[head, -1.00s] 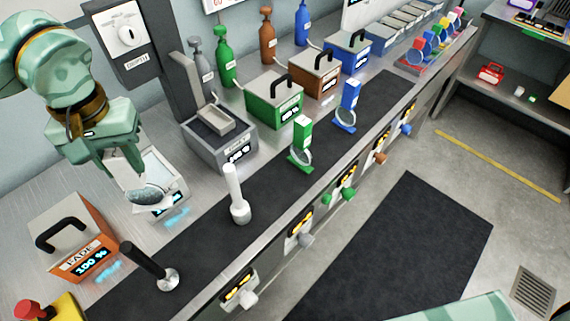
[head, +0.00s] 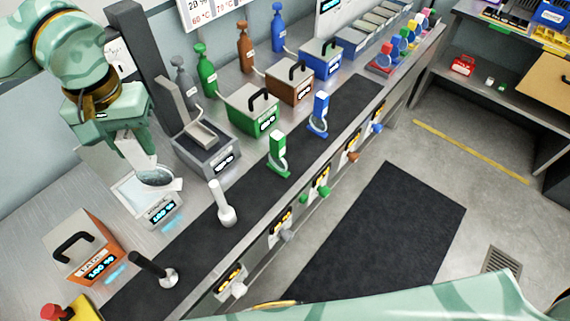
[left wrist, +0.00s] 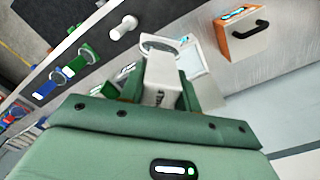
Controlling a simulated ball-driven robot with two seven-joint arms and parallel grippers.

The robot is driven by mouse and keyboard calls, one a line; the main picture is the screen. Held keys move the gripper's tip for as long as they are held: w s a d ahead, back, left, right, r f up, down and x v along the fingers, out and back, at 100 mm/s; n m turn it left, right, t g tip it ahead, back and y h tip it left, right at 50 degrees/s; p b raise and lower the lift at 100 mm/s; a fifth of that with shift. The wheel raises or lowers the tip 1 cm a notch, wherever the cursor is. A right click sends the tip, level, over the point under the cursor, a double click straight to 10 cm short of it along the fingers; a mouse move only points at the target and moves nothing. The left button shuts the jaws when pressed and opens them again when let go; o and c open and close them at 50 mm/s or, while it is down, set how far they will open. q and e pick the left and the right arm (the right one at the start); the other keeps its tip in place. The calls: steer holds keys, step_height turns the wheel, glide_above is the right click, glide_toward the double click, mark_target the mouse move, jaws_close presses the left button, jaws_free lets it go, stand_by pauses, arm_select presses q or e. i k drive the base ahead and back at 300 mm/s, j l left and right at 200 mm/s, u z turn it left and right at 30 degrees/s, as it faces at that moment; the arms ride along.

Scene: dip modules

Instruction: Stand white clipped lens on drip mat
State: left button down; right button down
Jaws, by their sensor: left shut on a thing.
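My left gripper (head: 130,145) is shut on the white clipped lens (head: 156,176), whose clear ring hangs downward over the open white module (head: 152,206). Whether the ring is inside the module or just above it I cannot tell. In the left wrist view, the gripper (left wrist: 160,88) grips the lens's white clip (left wrist: 160,66), with the ring beyond it. The drip mat appears to be the long black strip (head: 205,245) along the bench. A green clipped lens (head: 278,150) and a blue one (head: 319,112) stand upright on it. My right gripper is not in view.
An orange module (head: 85,250) is at front left, a grey module (head: 206,150) and a green module (head: 250,112) further back. Bare strip lies between the two rods.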

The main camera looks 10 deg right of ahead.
mark_target(290, 159)
steer(key=l+z, duration=0.25)
steer(key=z, duration=0.15)
steer(key=i+l+z, duration=0.1)
steer(key=l+z, duration=0.15)
steer(key=z, duration=0.15)
